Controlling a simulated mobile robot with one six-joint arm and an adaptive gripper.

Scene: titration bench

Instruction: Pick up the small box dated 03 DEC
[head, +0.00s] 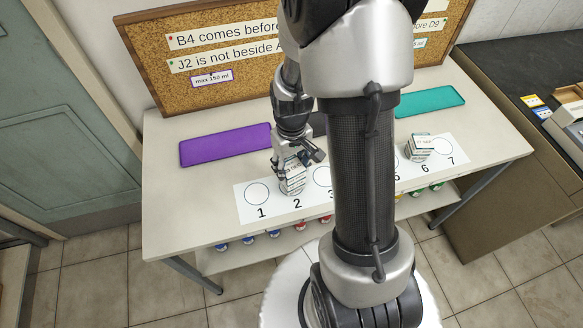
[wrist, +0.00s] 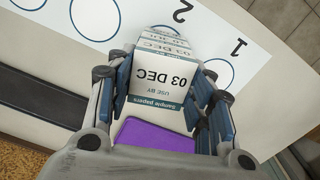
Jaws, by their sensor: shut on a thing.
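A small white box with a teal band, its top face reading "USE BY 03 DEC", is in the wrist view (wrist: 158,72), between the fingers of my gripper (wrist: 168,92). The gripper is shut on it. In the head view my gripper (head: 302,159) is at circle 2, and the held box (head: 293,167) is partly hidden by the fingers. Another small box (head: 292,186) is directly below it on circle 2; its edge shows in the wrist view with a label that seems to end in JUL (wrist: 172,33). Whether the two boxes touch I cannot tell.
A numbered white strip (head: 248,211) runs along the table. Another small box stack (head: 420,148) stands near 6. A purple mat (head: 226,145) and a teal mat (head: 430,101) lie behind. A corkboard (head: 150,60) stands at the back. My arm hides the middle positions.

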